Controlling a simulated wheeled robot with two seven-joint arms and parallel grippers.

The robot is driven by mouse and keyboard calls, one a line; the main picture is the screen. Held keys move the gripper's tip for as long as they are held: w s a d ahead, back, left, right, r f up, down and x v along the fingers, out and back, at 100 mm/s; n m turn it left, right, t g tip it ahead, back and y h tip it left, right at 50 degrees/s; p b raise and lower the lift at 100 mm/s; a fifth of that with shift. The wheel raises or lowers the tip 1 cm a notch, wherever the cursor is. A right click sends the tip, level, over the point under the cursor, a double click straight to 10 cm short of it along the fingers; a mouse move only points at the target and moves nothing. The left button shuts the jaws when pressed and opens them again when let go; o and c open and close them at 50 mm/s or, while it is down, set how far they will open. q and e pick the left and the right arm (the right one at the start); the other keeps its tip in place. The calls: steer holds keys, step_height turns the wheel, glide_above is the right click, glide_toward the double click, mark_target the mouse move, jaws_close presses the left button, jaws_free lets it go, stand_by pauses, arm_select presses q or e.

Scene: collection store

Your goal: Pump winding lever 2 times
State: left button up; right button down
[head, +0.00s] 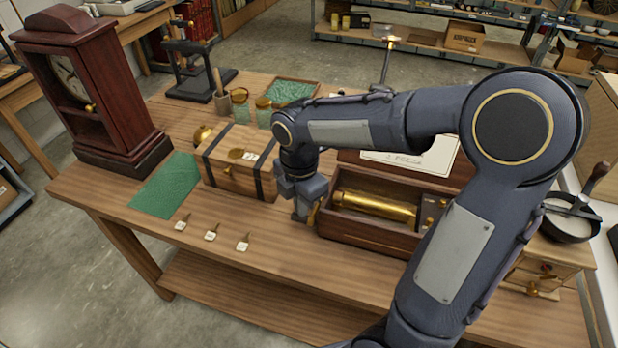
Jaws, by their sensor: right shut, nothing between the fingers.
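An open wooden music box (372,237) with a brass cylinder (374,206) stands on the wooden table. A small brass piece (315,212), probably the winding lever, shows at the left end of the box. My right gripper (303,214) points down right beside this brass piece, between the music box and a strapped wooden chest. It is shut with nothing held, and it partly hides the brass piece. I cannot tell whether the gripper touches it. My left gripper is not in view.
The strapped chest (228,178) stands close to the left. Three tagged keys (212,232) lie in front of it, beside a green mat (166,186). A mantel clock (100,90) stands at the left end. The table's front strip is mostly clear.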

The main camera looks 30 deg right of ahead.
steer(key=shift+f, duration=0.1)
steer(key=r+p, duration=0.3)
steer(key=shift+w+d+r, duration=0.3)
steer(key=shift+r, duration=0.1)
steer(key=shift+p, duration=0.35)
steer(key=r+p, duration=0.1)
steer(key=d+r+p, duration=0.1)
steer(key=w+r+p, duration=0.1)
steer(key=shift+w+d, duration=0.1)
steer(key=shift+d, duration=0.15)
